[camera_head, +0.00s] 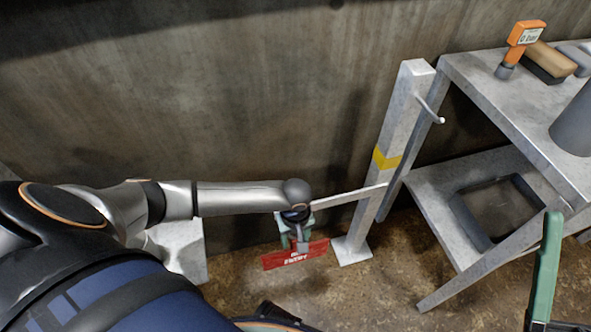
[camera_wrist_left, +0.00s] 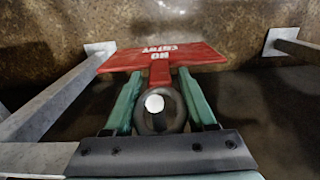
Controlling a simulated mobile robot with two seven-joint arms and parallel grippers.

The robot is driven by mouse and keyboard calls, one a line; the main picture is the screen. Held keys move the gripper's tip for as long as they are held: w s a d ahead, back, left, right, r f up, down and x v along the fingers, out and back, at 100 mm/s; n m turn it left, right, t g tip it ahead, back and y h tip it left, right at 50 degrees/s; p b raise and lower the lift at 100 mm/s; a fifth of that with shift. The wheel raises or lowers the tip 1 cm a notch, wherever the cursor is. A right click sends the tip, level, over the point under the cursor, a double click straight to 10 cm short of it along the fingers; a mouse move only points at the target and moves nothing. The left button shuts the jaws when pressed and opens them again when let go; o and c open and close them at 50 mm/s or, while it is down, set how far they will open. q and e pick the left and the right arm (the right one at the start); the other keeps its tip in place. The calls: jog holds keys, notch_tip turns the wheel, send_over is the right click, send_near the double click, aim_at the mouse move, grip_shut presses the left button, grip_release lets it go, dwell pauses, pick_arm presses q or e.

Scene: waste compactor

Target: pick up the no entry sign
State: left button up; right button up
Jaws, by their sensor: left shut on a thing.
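The no entry sign (camera_head: 295,256) is a red plate with white lettering, low in front of the wall in the head view. In the left wrist view the sign (camera_wrist_left: 165,58) lies beyond the fingertips, with a red stem and a dark ring (camera_wrist_left: 142,121) towards me. My left gripper (camera_head: 296,240) is shut on the sign, its green fingers (camera_wrist_left: 159,78) on either side of the stem and ring. A pale round spot shows inside the ring; I cannot tell whether it is a peg end. One green finger of my right gripper (camera_head: 545,265) shows at the right edge.
A grey post (camera_head: 403,115) with a yellow band and side hook stands right of the sign. A pale bar (camera_head: 345,196) runs from it towards my left gripper. A metal table (camera_head: 465,75) with a lower shelf (camera_head: 430,185) stands at right, carrying an orange-handled tool (camera_head: 525,35).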

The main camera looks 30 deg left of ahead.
pick_arm(q)
grip_shut()
dwell(0.5)
